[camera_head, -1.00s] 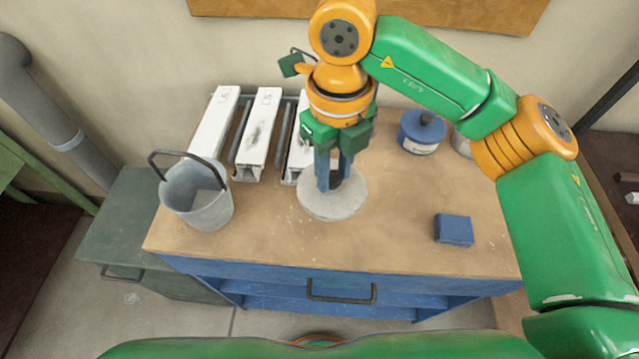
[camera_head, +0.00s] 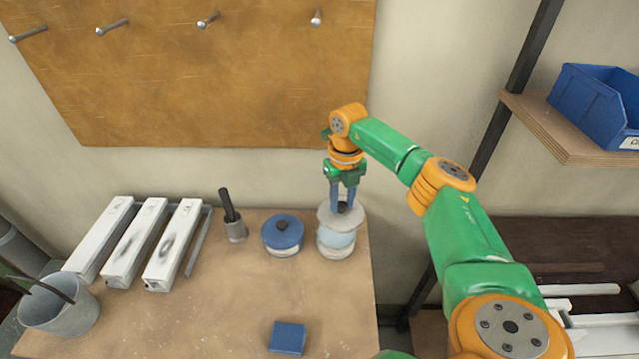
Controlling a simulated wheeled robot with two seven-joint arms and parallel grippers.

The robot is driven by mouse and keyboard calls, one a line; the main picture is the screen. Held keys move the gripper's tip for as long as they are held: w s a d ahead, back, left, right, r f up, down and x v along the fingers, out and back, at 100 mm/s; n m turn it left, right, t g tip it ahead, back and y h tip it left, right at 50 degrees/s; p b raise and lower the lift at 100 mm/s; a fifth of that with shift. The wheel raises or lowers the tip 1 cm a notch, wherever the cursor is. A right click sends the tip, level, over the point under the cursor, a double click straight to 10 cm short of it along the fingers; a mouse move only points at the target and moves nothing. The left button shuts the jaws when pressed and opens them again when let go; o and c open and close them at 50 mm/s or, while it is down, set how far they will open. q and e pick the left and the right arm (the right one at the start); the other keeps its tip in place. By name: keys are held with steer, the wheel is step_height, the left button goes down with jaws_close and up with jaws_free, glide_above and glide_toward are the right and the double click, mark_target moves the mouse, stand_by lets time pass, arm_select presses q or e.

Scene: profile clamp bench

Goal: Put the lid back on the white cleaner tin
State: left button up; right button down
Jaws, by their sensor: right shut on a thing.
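My right gripper (camera_head: 343,203) points down and is shut on the dark knob of the pale grey round lid (camera_head: 328,219). The lid is over the white cleaner tin (camera_head: 336,252), which stands near the back right of the bench and has a light blue band. The lid looks roughly level and covers the tin's top from this view. I cannot tell whether the lid touches the rim or hangs just above it. My left gripper is not in view.
A blue-lidded tin (camera_head: 283,240) stands just left of the white tin. A small cup with a dark-handled tool (camera_head: 235,229), white profiles (camera_head: 136,242) and a grey bucket (camera_head: 60,314) are further left. A blue block (camera_head: 287,338) lies in front. The bench middle is clear.

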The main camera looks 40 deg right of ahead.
mark_target(337, 219)
steer(key=shift+w+a+f, duration=0.1)
steer(key=shift+a+f, duration=0.1)
steer(key=shift+f, duration=0.1)
steer(key=shift+w+a+f+b, duration=0.2)
steer(key=shift+f+b, duration=0.25)
steer(key=shift+b, duration=0.15)
steer(key=shift+w+a+f+b, duration=0.1)
steer(key=shift+a+f+b, duration=0.1)
steer(key=shift+f+b, duration=0.3)
steer(key=f+b, duration=0.3)
steer(key=shift+s+d, duration=0.2)
steer(key=shift+f, duration=0.5)
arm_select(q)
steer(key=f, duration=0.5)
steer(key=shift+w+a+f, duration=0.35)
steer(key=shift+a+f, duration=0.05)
arm_select(e)
steer(key=shift+r, duration=0.1)
steer(key=shift+a, duration=0.1)
arm_select(q)
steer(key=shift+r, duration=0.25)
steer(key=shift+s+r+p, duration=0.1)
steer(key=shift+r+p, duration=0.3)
steer(key=shift+p, duration=0.15)
